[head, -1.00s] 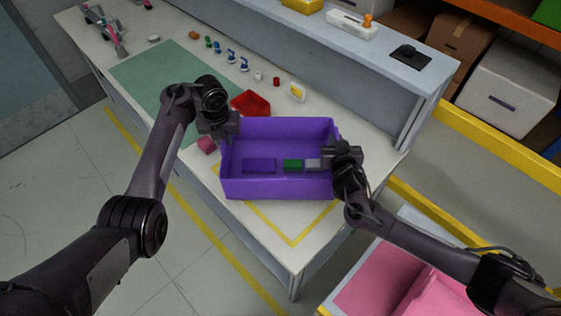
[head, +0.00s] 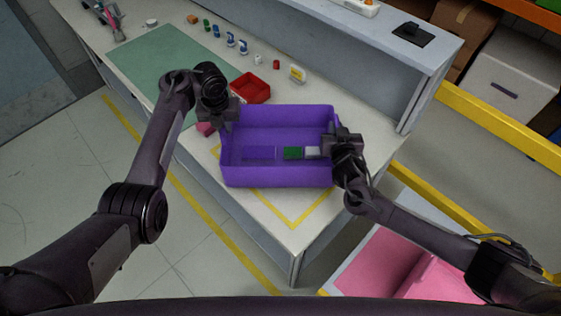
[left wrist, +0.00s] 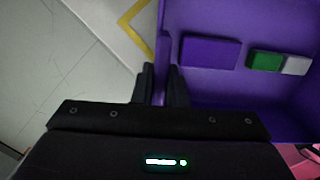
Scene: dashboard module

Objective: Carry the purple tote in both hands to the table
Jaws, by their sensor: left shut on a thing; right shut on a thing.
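The purple tote (head: 277,177) is held between my two grippers over the near end of the white table (head: 262,215). I cannot tell whether its base touches the tabletop. Inside it lie a purple block (head: 259,153), a green block (head: 292,153) and a light grey block (head: 312,153). My left gripper (head: 226,122) is shut on the tote's left wall. In the left wrist view its fingers (left wrist: 160,85) sit on either side of that wall. My right gripper (head: 332,146) is shut on the tote's right wall; its fingertips are partly hidden.
Yellow tape (head: 294,222) marks the table's near end. A raised grey shelf (head: 370,50) runs along the back. A pink bin (head: 420,275) stands at lower right.

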